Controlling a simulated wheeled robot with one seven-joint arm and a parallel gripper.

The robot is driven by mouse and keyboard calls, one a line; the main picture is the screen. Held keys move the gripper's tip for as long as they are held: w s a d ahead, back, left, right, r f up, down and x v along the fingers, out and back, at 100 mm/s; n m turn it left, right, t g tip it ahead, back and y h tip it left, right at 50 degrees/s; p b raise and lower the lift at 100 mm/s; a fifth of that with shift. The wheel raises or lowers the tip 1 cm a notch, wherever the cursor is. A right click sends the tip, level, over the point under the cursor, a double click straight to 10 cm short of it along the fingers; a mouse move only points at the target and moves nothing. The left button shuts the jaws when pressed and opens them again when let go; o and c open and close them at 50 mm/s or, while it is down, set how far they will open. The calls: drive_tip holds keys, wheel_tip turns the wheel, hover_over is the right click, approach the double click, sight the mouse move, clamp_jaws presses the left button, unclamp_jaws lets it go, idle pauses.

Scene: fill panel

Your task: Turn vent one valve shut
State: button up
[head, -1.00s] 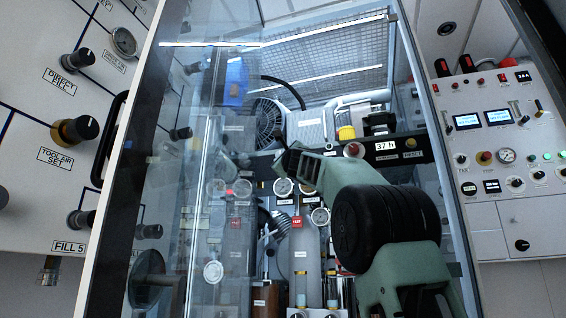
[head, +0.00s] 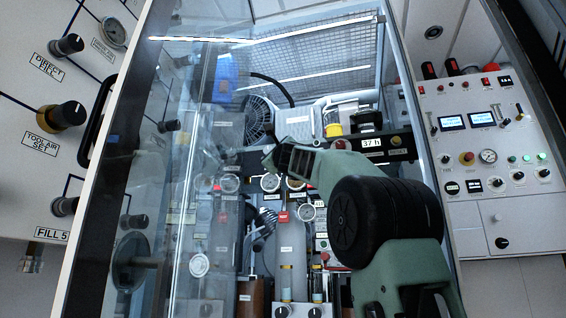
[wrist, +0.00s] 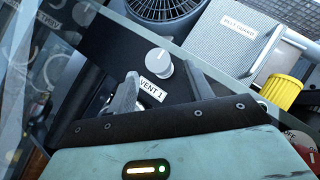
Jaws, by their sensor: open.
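The vent one valve is a pale grey round knob (wrist: 159,61) on a dark panel in the wrist view. A white "VENT 1" label (wrist: 152,90) sits just below it. My gripper (wrist: 147,58) is open, with one finger left of the knob and the other along its right side. The knob shows between and beyond the fingers; I cannot tell if either finger touches it. In the head view my gripper (head: 269,157) reaches into the open cabinet, above the gauges. The knob cannot be made out there.
A glass door (head: 180,130) stands on the left. Gauges (head: 270,182) lie below my gripper. A yellow cap (wrist: 282,92) and a belt guard (wrist: 234,37) are right of the knob. A fan (wrist: 165,8) is beyond it. Control panels flank the cabinet.

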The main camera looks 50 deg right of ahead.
drive_tip(key=b+v, duration=0.6)
drive_tip(key=v, duration=0.8)
drive_tip(key=shift+s+a, duration=0.2)
drive_tip(key=shift+f, duration=0.15)
